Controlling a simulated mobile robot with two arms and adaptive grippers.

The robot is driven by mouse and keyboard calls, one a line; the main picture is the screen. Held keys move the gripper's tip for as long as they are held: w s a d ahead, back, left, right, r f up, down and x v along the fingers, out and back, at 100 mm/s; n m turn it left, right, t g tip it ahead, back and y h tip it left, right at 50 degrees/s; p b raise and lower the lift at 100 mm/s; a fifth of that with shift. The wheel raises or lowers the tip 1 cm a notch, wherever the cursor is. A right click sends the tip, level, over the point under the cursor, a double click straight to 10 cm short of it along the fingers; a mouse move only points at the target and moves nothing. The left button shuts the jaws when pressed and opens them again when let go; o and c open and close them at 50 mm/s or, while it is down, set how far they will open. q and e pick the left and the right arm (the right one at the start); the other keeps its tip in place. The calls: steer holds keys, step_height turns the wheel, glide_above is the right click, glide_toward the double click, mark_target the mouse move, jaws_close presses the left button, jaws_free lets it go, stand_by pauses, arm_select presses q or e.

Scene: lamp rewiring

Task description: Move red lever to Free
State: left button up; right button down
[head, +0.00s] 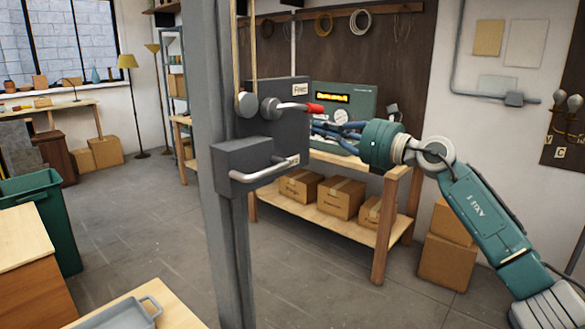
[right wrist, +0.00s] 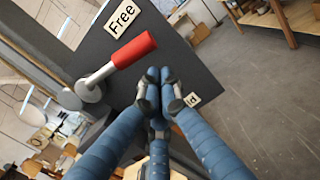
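The red lever has a pale metal arm and a red grip (head: 314,108); it sticks out to the right from a round hub on a dark panel (head: 281,132). The grip also shows in the right wrist view (right wrist: 134,49). The "Free" label (head: 299,89) is above the lever, and another label (right wrist: 191,100), partly hidden, is lower on the panel. My right gripper (head: 318,128) has blue fingers. Its tips (right wrist: 160,88) are together, with nothing seen between them, just below the red grip; contact cannot be told. My left gripper is not in view.
A grey post (head: 213,200) carries the panel. A grey box with a pale handle (head: 262,173) juts out below the lever. A workbench (head: 385,172) with a green instrument (head: 345,102) and boxes below stands behind my right arm. The floor left of the post is open.

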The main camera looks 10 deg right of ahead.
steer(key=shift+w+d+r, duration=0.15)
steer(key=shift+r, duration=0.6)
